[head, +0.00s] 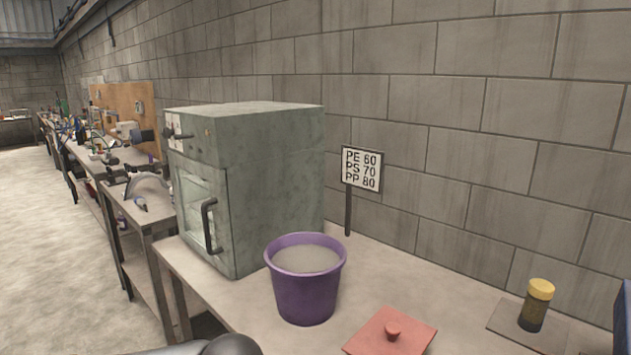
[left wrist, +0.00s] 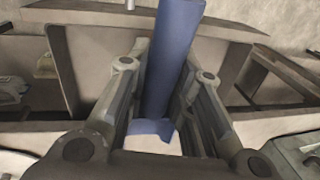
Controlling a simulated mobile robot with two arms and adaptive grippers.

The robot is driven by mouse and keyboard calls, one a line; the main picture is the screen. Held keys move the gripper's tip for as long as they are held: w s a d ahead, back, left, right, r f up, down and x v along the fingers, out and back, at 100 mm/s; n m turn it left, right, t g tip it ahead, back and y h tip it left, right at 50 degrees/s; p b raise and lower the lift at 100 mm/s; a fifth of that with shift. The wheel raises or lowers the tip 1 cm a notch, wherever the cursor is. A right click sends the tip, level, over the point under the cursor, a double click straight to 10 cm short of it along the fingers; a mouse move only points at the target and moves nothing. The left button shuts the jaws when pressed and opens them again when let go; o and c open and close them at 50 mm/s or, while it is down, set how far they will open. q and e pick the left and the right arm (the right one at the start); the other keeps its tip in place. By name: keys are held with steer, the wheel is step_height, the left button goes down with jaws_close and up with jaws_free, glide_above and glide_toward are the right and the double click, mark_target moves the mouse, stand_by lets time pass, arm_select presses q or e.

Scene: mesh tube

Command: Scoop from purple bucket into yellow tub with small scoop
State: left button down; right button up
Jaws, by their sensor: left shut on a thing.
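The purple bucket (head: 306,292) stands upright on the bench in the head view, filled near its rim with pale grainy material. In the left wrist view my left gripper (left wrist: 167,70) is shut on a long blue piece (left wrist: 172,55), which looks like the scoop. It runs between the two fingers and flares at its lower end; its bowl cannot be made out. In the head view the left gripper's fingers are out of frame. I do not see the yellow tub or my right gripper.
A grey-green oven (head: 262,180) stands behind the bucket, with a sign (head: 361,169) beside it. A red lid (head: 391,333) lies right of the bucket. A yellow-capped jar (head: 537,304) and a dark blue object (head: 622,312) are farther right.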

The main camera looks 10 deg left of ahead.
arm_select(q)
steer(key=n, duration=0.1)
steer(key=a+n, duration=0.1)
steer(key=s+n, duration=0.1)
steer(key=shift+a+r+n+g, duration=0.15)
steer(key=shift+r+n+g, duration=0.15)
steer(key=shift+r, duration=0.05)
steer(key=n, duration=0.1)
steer(key=s+a+n, duration=0.1)
steer(key=n, duration=0.2)
steer(key=shift+s+a+r+n+g+y, duration=0.25)
steer(key=shift+a+r+n+g+y, duration=0.05)
steer(key=shift+r+g, duration=0.1)
steer(key=shift+w+d, duration=0.1)
